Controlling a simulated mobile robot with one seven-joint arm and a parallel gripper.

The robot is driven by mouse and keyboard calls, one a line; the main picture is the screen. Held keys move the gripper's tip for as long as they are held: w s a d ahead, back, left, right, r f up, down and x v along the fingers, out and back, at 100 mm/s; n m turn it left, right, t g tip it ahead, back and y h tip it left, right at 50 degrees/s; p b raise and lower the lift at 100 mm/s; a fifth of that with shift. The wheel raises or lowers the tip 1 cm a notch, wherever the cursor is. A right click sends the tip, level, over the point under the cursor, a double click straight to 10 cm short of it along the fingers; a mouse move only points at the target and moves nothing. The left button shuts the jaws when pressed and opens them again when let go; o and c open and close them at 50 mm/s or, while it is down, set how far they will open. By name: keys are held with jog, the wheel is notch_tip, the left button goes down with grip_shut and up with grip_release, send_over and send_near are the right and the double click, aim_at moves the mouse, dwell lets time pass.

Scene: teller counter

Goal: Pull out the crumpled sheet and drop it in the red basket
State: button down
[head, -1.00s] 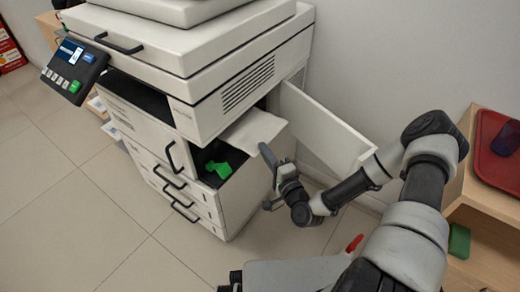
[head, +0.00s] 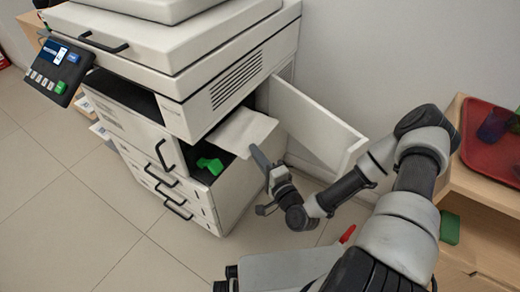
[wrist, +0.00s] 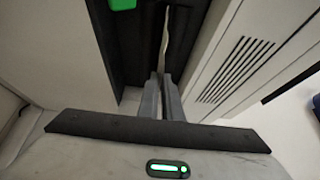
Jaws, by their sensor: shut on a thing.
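The pale crumpled sheet (head: 243,130) sticks out of the opening in the printer's right side, above an open compartment with green parts. In the wrist view the sheet (wrist: 166,40) shows edge-on as a thin, wavy pale strip running down to the fingertips. My gripper (head: 258,156) is at the sheet's near edge, outside the printer, and its fingers (wrist: 161,90) are shut on it. The sheet's far end is hidden inside the printer. I see no red basket for certain; a red tray (head: 476,150) is at the right edge.
The white printer (head: 180,50) fills the upper left. Its side door (head: 315,125) stands open just right of the sheet. A green lever (head: 210,165) sits in the opening. The red tray rests on a wooden shelf (head: 485,185). The tiled floor at lower left is clear.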

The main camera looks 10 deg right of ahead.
jog(key=s+a+r+p, duration=0.1)
jog(key=s+a+r, duration=0.1)
jog(key=s+a, duration=0.6)
jog(key=shift+s+r, duration=0.25)
jog(key=shift+s, duration=0.95)
